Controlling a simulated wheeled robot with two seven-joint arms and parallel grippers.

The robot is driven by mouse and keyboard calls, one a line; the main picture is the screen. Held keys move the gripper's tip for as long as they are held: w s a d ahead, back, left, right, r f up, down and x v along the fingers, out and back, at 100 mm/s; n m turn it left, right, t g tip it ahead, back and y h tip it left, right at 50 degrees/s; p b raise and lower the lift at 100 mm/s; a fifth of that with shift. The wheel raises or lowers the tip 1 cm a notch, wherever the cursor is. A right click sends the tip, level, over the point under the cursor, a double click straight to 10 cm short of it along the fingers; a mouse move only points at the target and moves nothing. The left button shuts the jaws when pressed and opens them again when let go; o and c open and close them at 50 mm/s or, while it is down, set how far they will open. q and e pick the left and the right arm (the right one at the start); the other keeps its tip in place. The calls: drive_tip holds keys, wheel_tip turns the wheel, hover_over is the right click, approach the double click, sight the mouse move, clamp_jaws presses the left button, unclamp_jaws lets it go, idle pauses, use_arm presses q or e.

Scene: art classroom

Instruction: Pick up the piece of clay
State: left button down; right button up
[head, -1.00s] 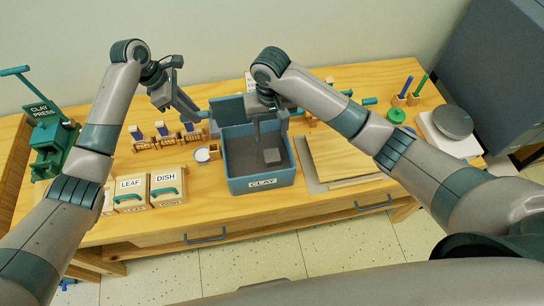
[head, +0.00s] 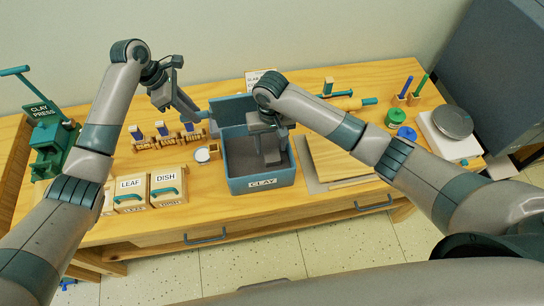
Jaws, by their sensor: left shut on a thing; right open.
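The blue clay box (head: 240,182), labelled CLAY, stands open at the middle of the table. Its lid (head: 226,108) is raised at the back. My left gripper (head: 198,116) is shut on the lid at its left edge. My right gripper (head: 268,148) is open and reaches down into the box from above. A grey piece of clay (head: 273,159) lies in the dark inside of the box, right at the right gripper's fingertips. The fingers partly hide it, and I cannot tell whether they touch it.
A wooden board (head: 340,160) lies right of the box. LEAF (head: 131,194) and DISH (head: 167,187) boxes stand left, with several stamps behind. The green clay press (head: 46,140) is far left. A scale (head: 452,130) is at the right.

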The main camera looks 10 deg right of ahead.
sight(272, 157)
drive_tip(key=shift+d+f, duration=0.15)
drive_tip(key=shift+f, duration=2.45)
drive_tip(key=c, duration=0.9)
drive_tip(key=shift+r, duration=0.2)
wheel_tip(272, 157, up, 18)
drive_tip(key=shift+f, duration=0.15)
